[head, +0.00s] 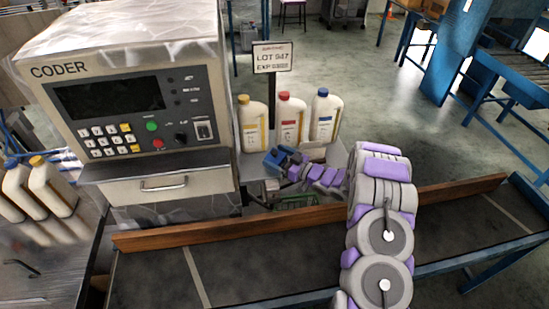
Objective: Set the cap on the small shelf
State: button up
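My arm reaches up from the bottom right and bends left. My gripper (284,164) is at its far end, just in front of the bottles, small and dark against the clutter there. I cannot tell whether its fingers are open or shut, or whether they hold anything. A pale grey shelf (337,154) shows beside it, under and in front of the bottles, partly covered by my arm. No loose cap can be made out. The caps I can see are on bottles: yellow (243,99), red (284,95) and blue (323,92).
The coder machine (140,110) stands close on the left. A dark conveyor (255,255) with a wooden rail (180,234) runs across the front. A lot sign (272,57) rises behind the bottles. More white bottles (50,186) stand at far left. Open floor lies behind.

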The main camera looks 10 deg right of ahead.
aim_at(284, 160)
jog(key=shift+d, duration=0.7)
jog(key=shift+r, duration=0.1)
jog(key=p+v, duration=0.1)
jog(key=v, duration=0.5)
jog(key=shift+s+d, duration=0.1)
jog(key=shift+s, duration=0.35)
jog(key=shift+s+d, duration=0.15)
jog(key=shift+d, duration=0.25)
jog(key=shift+a, duration=0.6)
